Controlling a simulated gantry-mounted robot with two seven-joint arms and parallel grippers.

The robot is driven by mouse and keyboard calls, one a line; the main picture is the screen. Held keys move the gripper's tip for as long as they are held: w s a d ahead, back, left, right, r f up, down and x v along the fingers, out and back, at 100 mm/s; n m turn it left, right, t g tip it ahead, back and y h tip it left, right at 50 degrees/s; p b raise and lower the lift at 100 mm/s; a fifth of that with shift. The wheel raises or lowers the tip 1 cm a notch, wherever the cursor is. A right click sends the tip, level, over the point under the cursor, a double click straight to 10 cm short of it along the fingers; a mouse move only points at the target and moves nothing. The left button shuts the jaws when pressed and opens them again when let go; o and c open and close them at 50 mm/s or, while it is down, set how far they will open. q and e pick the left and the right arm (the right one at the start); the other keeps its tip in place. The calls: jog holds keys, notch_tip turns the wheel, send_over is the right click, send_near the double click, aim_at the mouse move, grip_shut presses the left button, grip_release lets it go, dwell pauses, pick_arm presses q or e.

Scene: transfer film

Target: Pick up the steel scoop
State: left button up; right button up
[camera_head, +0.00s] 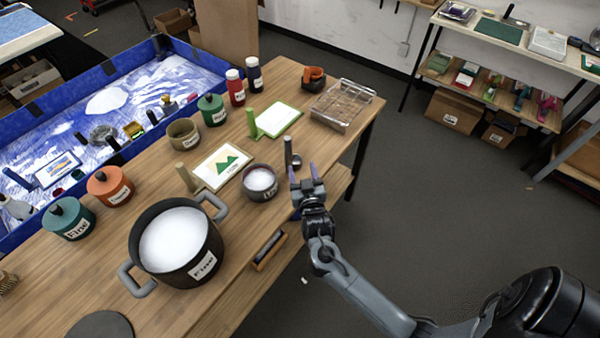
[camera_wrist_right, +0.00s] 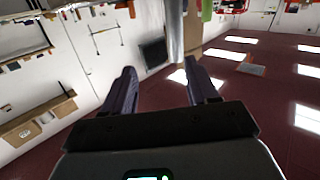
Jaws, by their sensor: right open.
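A grey upright handle (camera_head: 288,150), which looks like the steel scoop's, stands at the right edge of the wooden table, beside a small dark pot of white powder (camera_head: 261,181). A dark rounded part (camera_head: 296,161) shows at its foot. My right gripper (camera_head: 304,172) is open and empty, just in front of the handle and apart from it. In the right wrist view a grey cylinder (camera_wrist_right: 174,32), probably the same handle, hangs beyond the open fingers (camera_wrist_right: 160,72). My left gripper is not in view.
A large pot of white powder (camera_head: 176,240) stands on the wooden table (camera_head: 195,318).

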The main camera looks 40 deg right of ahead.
aim_at(286, 138)
jog(key=shift+m+t, duration=0.3)
jog(key=shift+m, duration=0.1)
jog(key=w+b, duration=0.1)
jog(key=w, duration=0.1)
jog(key=w+d, duration=0.1)
jog(key=w, duration=0.2)
jog(key=w+d+r+b, duration=0.1)
jog(key=w, duration=0.2)
jog(key=shift+d+b, duration=0.1)
jog(key=shift+b, duration=0.2)
jog(key=shift+x, duration=2.95)
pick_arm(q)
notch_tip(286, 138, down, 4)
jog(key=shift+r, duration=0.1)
pick_arm(e)
grip_shut()
